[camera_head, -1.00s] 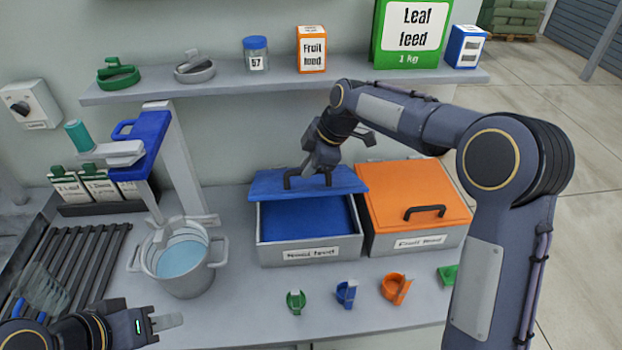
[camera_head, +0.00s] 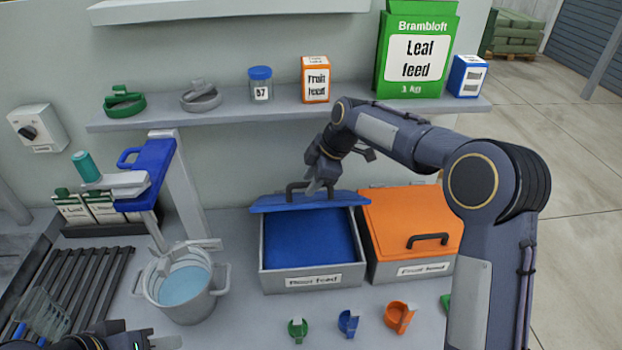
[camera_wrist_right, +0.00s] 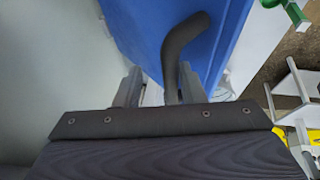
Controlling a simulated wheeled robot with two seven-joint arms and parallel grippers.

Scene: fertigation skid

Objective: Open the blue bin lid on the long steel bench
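The blue lid (camera_head: 310,202) of the left bin (camera_head: 300,281) is tilted up at its back edge, and the blue inside (camera_head: 308,240) shows below it. The lid's dark handle (camera_head: 292,190) stands at its upper side. My right gripper (camera_head: 313,187) is at this handle. In the right wrist view, the handle (camera_wrist_right: 178,55) passes between my right fingers (camera_wrist_right: 160,90), which stand apart, with a visible gap on the left side; the blue lid (camera_wrist_right: 200,40) is beyond. My left gripper (camera_head: 165,343) is at the bottom left edge, mostly cut off.
An orange-lidded bin (camera_head: 410,225) stands closed right beside the blue one. A steel pot (camera_head: 185,290) is to the left. Small green, blue and orange scoops (camera_head: 400,316) lie in front. A shelf (camera_head: 290,113) with boxes runs above the bench.

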